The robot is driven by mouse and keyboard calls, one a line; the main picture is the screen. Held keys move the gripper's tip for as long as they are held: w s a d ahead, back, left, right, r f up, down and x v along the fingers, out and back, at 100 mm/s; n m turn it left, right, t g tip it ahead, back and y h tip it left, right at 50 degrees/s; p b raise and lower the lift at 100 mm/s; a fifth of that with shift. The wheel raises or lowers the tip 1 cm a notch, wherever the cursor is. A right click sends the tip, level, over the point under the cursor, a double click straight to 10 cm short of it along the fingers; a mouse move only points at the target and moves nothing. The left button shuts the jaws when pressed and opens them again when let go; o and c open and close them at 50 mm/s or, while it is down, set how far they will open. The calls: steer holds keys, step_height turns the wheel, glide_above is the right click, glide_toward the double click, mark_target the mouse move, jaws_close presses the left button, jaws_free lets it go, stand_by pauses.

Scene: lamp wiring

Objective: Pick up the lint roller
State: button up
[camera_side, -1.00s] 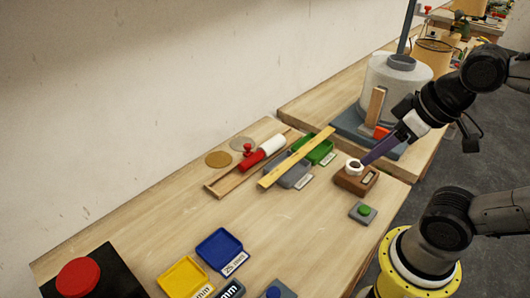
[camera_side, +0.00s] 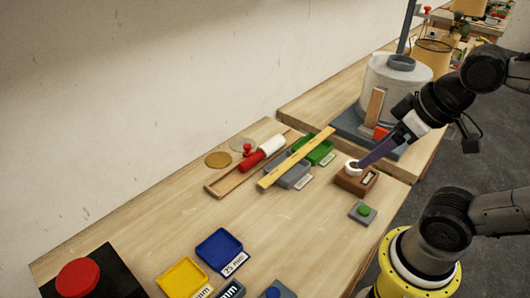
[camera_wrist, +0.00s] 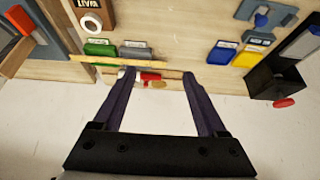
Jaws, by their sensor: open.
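The lint roller, with a red handle (camera_side: 252,160) and a white roll (camera_side: 272,145), lies in a shallow wooden tray (camera_side: 218,190) near the wall. My gripper (camera_side: 361,166) is to its right in the side view, well apart from it, with its purple fingers pointing down-left by a brown block. In the wrist view my gripper (camera_wrist: 158,75) is open and empty. The red handle (camera_wrist: 150,77) shows between the fingertips, farther off, and the left finger partly hides the white end.
A yellow ruler-like strip (camera_side: 296,158) lies across the grey and green (camera_side: 320,151) bins beside the roller. A brown block with a white ring (camera_side: 356,179) is by my fingertips. Blue (camera_side: 219,248) and yellow bins stand nearer. The table middle is clear.

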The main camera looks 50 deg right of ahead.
steer(key=w+r+n, duration=0.7)
steer(key=w+n, duration=0.2)
steer(key=n, duration=0.1)
steer(key=n+g, duration=0.4)
steer(key=n, duration=0.4)
glide_above(270, 143)
steer(key=s+a, duration=0.1)
step_height(270, 143, down, 25)
steer(key=shift+s+f, duration=0.1)
steer(key=shift+f, duration=0.1)
steer(key=shift+w+d+f, duration=0.15)
steer(key=shift+w+f, duration=0.05)
steer(key=shift+f, duration=0.75)
steer(key=shift+w+d+f, duration=0.1)
steer(key=shift+w+f, duration=0.15)
steer(key=shift+f, duration=0.75)
steer(key=shift+w+d+f, duration=0.15)
steer(key=shift+w+f, duration=0.05)
steer(key=shift+f, duration=0.75)
